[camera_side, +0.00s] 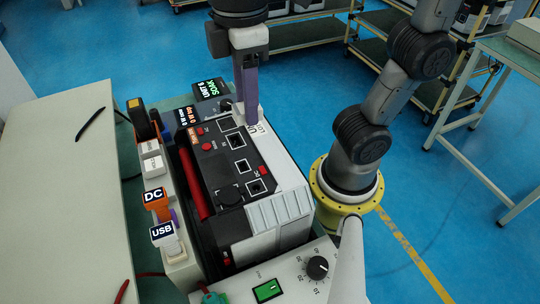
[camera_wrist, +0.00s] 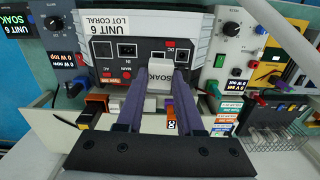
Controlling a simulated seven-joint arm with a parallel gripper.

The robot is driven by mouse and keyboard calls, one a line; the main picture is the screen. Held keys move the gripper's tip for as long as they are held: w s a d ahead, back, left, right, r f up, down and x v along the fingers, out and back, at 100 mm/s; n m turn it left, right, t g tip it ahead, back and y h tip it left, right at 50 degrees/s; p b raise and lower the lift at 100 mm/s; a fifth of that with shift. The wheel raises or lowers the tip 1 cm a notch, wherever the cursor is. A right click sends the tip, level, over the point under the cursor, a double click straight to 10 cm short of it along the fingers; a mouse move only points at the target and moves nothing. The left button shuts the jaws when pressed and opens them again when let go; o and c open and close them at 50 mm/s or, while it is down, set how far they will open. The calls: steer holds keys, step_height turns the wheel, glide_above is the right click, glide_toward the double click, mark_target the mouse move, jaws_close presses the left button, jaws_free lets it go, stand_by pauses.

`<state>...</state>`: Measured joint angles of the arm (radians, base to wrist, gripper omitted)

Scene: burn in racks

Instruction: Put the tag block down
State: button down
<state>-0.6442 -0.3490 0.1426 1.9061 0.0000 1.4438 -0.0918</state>
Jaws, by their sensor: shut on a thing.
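My gripper (camera_side: 249,118) points down over the rear of the grey and black unit (camera_side: 232,165), with its purple fingers close to the unit's top. In the wrist view, my gripper (camera_wrist: 162,88) is shut on a small white tag block (camera_wrist: 159,74) marked "SOAK". The block is between the fingertips, in front of the unit's socket panel (camera_wrist: 113,68). In the side view the fingers largely hide the block. I cannot tell whether the block touches the unit.
Labelled plugs, including DC (camera_side: 155,196) and USB (camera_side: 163,231), stand in a strip left of the unit. A panel with a knob and green switch (camera_side: 268,290) is in front. A pale bench (camera_side: 65,190) with a black pen-like item is at left.

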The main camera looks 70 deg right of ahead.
steer(key=s+d+r, duration=0.2)
steer(key=s+d, duration=0.9)
steer(key=s, duration=0.4)
glide_above(284, 171)
steer(key=d, duration=0.1)
steer(key=shift+n, duration=0.3)
steer(key=f, duration=0.8)
steer(key=shift+s+f, duration=0.25)
steer(key=shift+s, duration=0.15)
steer(key=shift+w+a+f, duration=0.25)
steer(key=shift+a+f, duration=0.05)
steer(key=shift+f, duration=0.15)
steer(key=shift+w+a+f, duration=0.1)
steer(key=shift+f, duration=0.85)
steer(key=shift+w+a+f, duration=0.1)
steer(key=shift+f, duration=0.8)
steer(key=c, duration=0.5)
jaws_free()
steer(key=shift+f, duration=0.15)
steer(key=shift+c, duration=0.2)
